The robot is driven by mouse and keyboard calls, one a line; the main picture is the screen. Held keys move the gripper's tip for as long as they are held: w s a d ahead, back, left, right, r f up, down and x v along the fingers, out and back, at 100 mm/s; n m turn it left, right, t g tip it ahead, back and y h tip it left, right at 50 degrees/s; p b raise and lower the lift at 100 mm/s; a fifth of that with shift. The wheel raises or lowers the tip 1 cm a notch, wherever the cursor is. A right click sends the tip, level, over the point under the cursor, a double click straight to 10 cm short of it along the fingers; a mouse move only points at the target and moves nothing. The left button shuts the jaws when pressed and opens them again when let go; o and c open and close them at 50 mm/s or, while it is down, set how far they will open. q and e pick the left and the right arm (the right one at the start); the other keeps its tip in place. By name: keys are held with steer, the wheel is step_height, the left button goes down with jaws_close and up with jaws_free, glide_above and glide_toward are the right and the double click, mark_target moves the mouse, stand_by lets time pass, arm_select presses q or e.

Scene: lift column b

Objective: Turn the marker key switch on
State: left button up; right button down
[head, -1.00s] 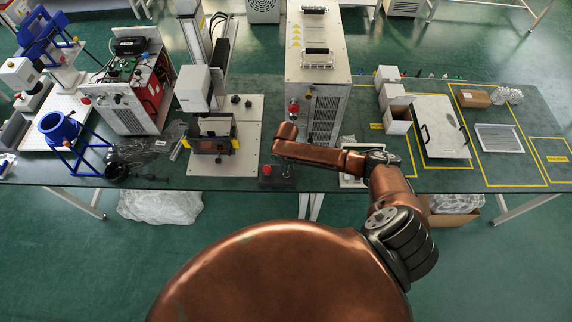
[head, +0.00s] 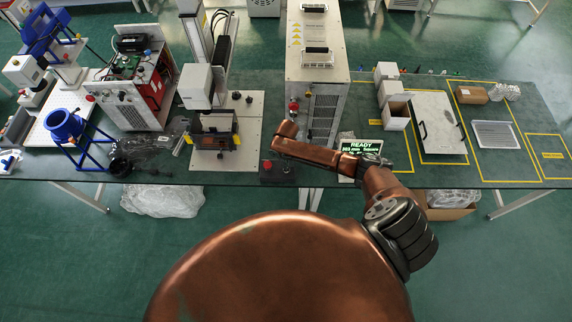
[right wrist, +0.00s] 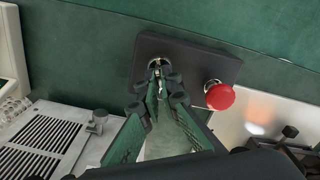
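The marker key switch (right wrist: 157,62) is a round metal lock with a key on a dark control box (right wrist: 190,60), beside a red mushroom button (right wrist: 219,96). In the head view the same box shows at the table's front edge with its red button (head: 267,164). My right gripper (right wrist: 158,76) is over the switch, its fingertips close together on the key. The fingers hide most of the key, so its angle cannot be told. In the head view my right gripper (head: 287,171) is small and dark beside the red button. My left gripper is not in view.
A small screen (head: 360,147) reads READY in green, right of the box and behind my right arm. A tall grey cabinet (head: 318,75) stands behind the box. A machine on a pale plate (head: 246,150) stands to its left. Open floor lies in front of the table.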

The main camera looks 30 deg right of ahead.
steer(key=c, duration=2.2)
jaws_free()
steer(key=shift+o, duration=0.2)
steer(key=shift+r, duration=0.1)
step_height(320, 180, up, 12)
steer(key=shift+a, duration=0.1)
